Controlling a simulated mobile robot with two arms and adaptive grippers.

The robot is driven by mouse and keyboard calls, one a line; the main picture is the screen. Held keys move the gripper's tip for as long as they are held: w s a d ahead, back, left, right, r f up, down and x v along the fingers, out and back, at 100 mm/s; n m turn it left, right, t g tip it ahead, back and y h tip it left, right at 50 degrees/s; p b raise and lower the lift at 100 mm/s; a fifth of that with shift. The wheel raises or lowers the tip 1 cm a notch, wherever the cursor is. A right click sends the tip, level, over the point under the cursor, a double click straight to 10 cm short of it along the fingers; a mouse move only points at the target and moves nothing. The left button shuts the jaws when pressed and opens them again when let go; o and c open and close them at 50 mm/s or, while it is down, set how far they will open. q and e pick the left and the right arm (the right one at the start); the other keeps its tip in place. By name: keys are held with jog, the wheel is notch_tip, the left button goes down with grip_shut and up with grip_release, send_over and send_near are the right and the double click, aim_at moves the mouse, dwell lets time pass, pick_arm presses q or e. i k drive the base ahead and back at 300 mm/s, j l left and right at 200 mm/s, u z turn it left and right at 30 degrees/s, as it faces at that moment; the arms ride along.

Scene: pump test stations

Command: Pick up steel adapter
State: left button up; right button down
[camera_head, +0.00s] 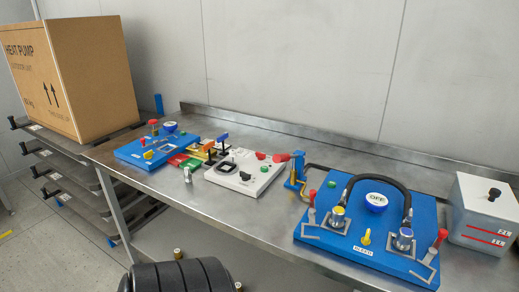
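A small silver cylindrical piece (187,175), which looks like the steel adapter, stands upright on the steel bench (235,215) near its front edge. It is in front of the gap between the left blue station and the white panel, and nothing touches it visibly. Its fine shape is too small to tell. Neither of my grippers is in view.
The left blue station (133,153), white panel (250,178) and larger right blue station (335,248) with a black hose (375,180) line the bench. A grey-white tank (480,215) is at the right. A large carton (75,75) stands at the left. The bench back is clear.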

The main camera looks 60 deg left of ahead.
aim_at(187, 174)
jog(key=u, duration=2.65)
